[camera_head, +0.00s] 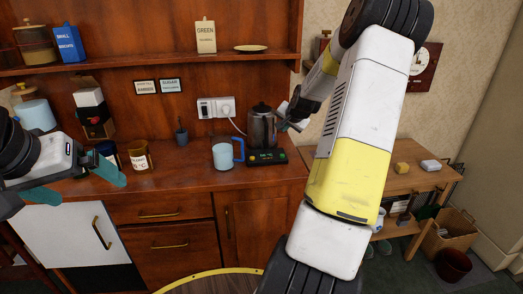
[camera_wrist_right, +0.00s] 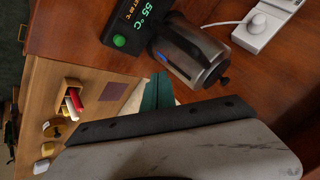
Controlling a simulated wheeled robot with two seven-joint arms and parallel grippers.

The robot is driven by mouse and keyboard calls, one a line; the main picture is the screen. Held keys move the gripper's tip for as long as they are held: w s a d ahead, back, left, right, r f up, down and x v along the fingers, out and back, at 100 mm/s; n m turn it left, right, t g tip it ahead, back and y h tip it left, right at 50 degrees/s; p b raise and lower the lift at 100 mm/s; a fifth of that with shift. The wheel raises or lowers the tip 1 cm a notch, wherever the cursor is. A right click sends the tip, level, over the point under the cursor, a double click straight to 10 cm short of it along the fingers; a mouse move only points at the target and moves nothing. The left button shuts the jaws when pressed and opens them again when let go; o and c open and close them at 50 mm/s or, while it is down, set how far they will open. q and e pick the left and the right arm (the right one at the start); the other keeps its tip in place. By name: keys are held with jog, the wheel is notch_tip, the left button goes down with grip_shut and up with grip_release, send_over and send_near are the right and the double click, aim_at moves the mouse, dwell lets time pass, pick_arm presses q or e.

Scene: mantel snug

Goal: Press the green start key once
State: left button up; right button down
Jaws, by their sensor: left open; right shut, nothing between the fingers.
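The green start key (camera_wrist_right: 119,41) shows in the right wrist view as a round button on the black kettle base (camera_wrist_right: 137,25), beside a lit display reading 55 °C. The base (camera_head: 267,158) also shows on the counter in the head view, with a steel and black kettle (camera_head: 262,128) standing on it. My right gripper (camera_wrist_right: 157,90) is shut and empty; its teal fingers are apart from the key in the picture. In the head view it is to the right of the kettle, its fingertips hard to make out. My left gripper (camera_head: 82,182) is open and empty at the left.
A white wall socket (camera_head: 216,108) with a plug is behind. A lower wooden side table (camera_head: 420,177) stands at the right.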

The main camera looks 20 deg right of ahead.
send_over(283, 158)
jog(key=shift+f, duration=4.45)
jog(key=shift+f, duration=0.1)
jog(key=shift+f, duration=0.25)
jog(key=shift+f, duration=0.5)
jog(key=shift+r, duration=0.9)
